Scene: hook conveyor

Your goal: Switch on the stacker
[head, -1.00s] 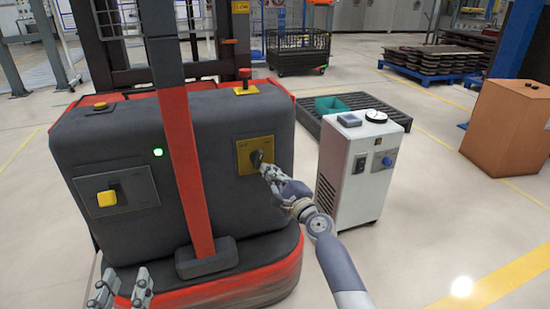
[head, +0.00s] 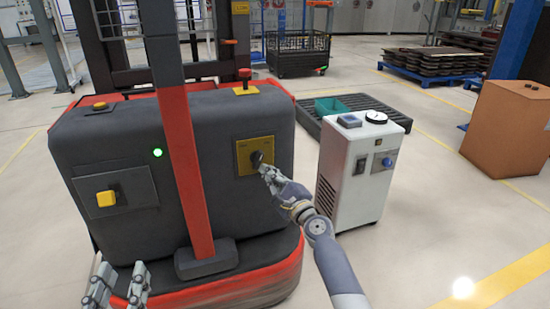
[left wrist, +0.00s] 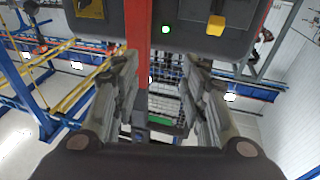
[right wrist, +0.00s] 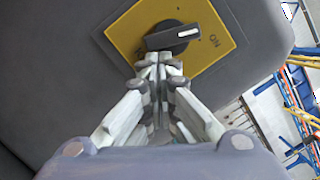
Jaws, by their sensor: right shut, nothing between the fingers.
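The stacker (head: 110,150) is a dark grey machine with a red base skirt and a red upright post. Its rotary switch is a black knob (right wrist: 172,38) on a yellow plate (right wrist: 210,60). The plate also shows in the head view (head: 243,165). The knob's white-marked end points right, towards the ON lettering. A green lamp (head: 157,153) glows on the body. My right gripper (right wrist: 158,62) is shut and empty, its fingertips right at the knob's lower side; contact is unclear. My left gripper (left wrist: 165,75) is open and empty, low in front of the stacker's left part.
A white cabinet unit (head: 355,185) stands close to the right of my right arm. A brown box (head: 508,130) is further right. Floor in front is clear.

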